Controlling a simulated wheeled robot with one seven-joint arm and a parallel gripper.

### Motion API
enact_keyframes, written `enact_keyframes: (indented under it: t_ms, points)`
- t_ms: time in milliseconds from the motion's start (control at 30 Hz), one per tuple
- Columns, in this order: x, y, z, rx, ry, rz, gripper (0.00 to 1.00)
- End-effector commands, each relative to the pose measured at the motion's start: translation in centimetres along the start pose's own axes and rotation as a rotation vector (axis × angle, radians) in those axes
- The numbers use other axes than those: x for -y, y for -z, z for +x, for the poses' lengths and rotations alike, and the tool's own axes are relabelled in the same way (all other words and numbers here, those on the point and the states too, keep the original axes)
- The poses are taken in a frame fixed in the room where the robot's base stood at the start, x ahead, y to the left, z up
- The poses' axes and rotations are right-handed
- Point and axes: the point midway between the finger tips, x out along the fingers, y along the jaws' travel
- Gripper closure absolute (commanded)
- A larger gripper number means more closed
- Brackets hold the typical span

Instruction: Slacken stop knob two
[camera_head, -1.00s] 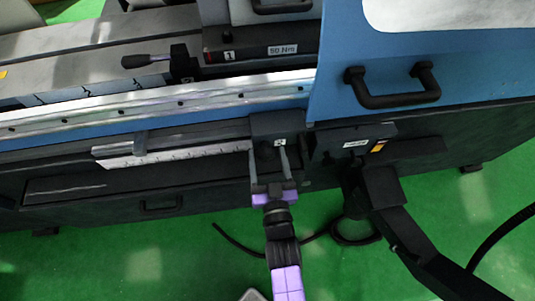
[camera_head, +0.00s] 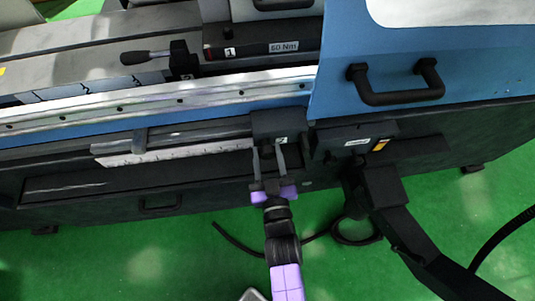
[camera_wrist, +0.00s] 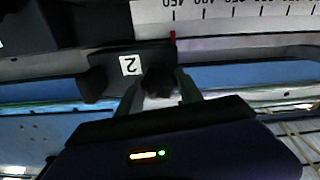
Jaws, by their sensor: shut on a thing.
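Stop block two (camera_head: 275,124) is a dark block with a white "2" label, at the right end of the white scale (camera_head: 180,155) on the machine's front. In the wrist view, the block (camera_wrist: 140,52) shows its "2" label upside down and a red pointer mark at the scale. Its dark stop knob (camera_wrist: 159,82) sits between my fingers. My gripper (camera_head: 269,158) reaches up from below, and its fingers are shut on the knob, one on each side. In the head view the knob is mostly hidden by the fingers.
A blue door with a black handle (camera_head: 398,85) is at upper right. A labelled box (camera_head: 357,142) is right of the block. A lever with a dark grip (camera_head: 136,57) and a block labelled "1" and "50 Nm" (camera_head: 260,45) are above. A hose lies on the green floor.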

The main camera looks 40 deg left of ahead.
Motion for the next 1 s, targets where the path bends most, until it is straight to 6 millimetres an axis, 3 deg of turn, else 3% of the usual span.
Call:
enact_keyframes:
  t_ms: [367, 400, 467, 833, 1000]
  points:
    - [-0.2, -0.1, -0.1, 0.003, -0.003, -0.056, 0.97]
    - [-0.2, -0.1, -0.1, 0.003, -0.003, -0.055, 0.49]
    - [-0.2, -0.1, -0.1, 0.003, -0.003, -0.055, 0.37]
    - [0.0, -0.1, -0.3, 0.002, -0.001, -0.054, 0.35]
    - [0.0, -0.1, -2.2, 0.003, -0.001, -0.054, 0.35]
